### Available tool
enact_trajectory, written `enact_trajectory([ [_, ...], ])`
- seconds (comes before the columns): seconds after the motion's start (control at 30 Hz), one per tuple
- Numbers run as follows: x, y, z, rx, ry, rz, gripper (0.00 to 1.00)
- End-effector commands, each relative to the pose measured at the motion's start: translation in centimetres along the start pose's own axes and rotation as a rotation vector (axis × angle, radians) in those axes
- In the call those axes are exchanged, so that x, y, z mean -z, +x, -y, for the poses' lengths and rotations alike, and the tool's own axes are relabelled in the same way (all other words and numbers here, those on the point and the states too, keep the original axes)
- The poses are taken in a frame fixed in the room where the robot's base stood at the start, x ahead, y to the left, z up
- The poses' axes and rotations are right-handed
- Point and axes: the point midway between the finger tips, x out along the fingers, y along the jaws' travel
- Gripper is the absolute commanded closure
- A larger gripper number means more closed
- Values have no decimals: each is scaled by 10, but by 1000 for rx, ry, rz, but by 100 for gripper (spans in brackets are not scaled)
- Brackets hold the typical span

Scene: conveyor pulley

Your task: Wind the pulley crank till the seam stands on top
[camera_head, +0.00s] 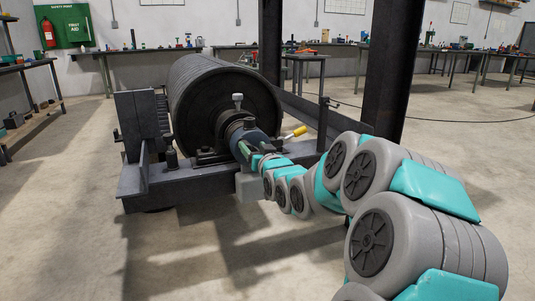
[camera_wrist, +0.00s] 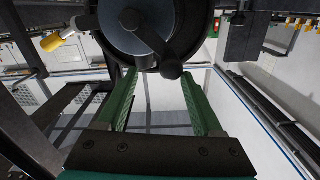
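The pulley (camera_head: 205,85) is a large dark ribbed drum lying in a steel frame. Its near end carries a round hub (camera_head: 236,128) with a crank. My gripper (camera_head: 243,151) is in front of the hub. In the wrist view my gripper (camera_wrist: 158,76) has its two green fingers spread with nothing between them; a dark crank arm (camera_wrist: 150,35) lies just beyond the tips. I cannot make out the seam.
The steel frame (camera_head: 160,184) and a vertical plate (camera_head: 140,120) stand left of the hub. A dark column (camera_head: 391,70) rises to the right behind my arm. Workbenches (camera_head: 150,52) line the far wall. The floor left of the frame is clear.

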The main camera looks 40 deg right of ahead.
Motion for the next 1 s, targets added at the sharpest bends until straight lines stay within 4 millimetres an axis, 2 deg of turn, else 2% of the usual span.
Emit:
enact_trajectory([
  [0.5, -1, -34, 0, 1, 2, 0, 34],
  [1.0, 0, -36, 1, 1, 0, 0, 34],
])
